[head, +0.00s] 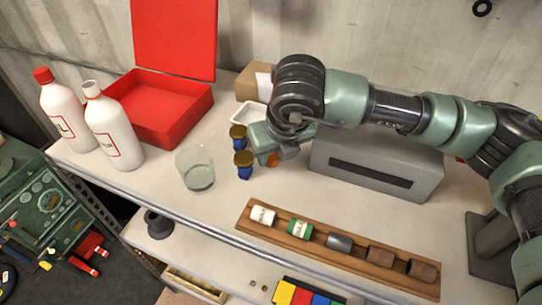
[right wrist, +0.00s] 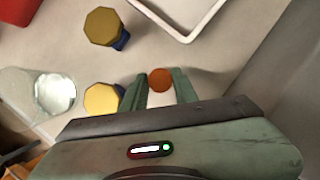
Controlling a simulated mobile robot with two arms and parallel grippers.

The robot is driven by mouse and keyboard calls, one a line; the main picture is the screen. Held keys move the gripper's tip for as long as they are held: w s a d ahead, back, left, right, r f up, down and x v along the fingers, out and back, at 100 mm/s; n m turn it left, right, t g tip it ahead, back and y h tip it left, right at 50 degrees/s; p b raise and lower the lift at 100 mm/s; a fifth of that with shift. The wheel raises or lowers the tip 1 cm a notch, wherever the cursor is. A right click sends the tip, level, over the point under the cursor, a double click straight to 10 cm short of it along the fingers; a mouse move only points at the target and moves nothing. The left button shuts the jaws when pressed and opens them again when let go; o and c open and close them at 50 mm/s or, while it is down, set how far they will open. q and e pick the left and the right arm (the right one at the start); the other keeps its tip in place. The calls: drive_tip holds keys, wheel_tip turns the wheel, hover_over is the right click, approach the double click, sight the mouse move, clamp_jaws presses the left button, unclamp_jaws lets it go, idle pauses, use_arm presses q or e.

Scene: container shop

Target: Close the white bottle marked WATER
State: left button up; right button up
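Two white bottles stand at the left of the counter in the head view. The nearer bottle (head: 113,128) has an open, uncapped neck and a red-framed label too small to read surely. The other bottle (head: 64,108) wears a red cap; its label ends in L. My right gripper (head: 271,159) is low over the counter beside two gold-lidded blue jars, well right of the bottles. In the right wrist view an orange-brown round cap (right wrist: 161,79) sits between its fingertips, flush with both fingers, apparently held. My left gripper is out of view.
A glass (head: 196,170) stands between the bottles and the blue jars (head: 243,164). An open red box (head: 157,108) is behind. A white tray (head: 249,113), a grey box (head: 375,165) and a wooden rack (head: 330,253) with several small containers surround my right arm.

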sight(272, 158)
clamp_jaws()
drive_tip(key=shift+r, duration=0.1)
drive_tip(key=shift+r+b, duration=0.45)
drive_tip(key=shift+r, duration=0.15)
use_arm(q)
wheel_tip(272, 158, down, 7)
drive_tip(key=b, duration=0.5)
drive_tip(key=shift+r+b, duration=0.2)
drive_tip(key=shift+b, duration=0.15)
use_arm(e)
wheel_tip(272, 158, up, 19)
drive_tip(key=shift+f, duration=0.15)
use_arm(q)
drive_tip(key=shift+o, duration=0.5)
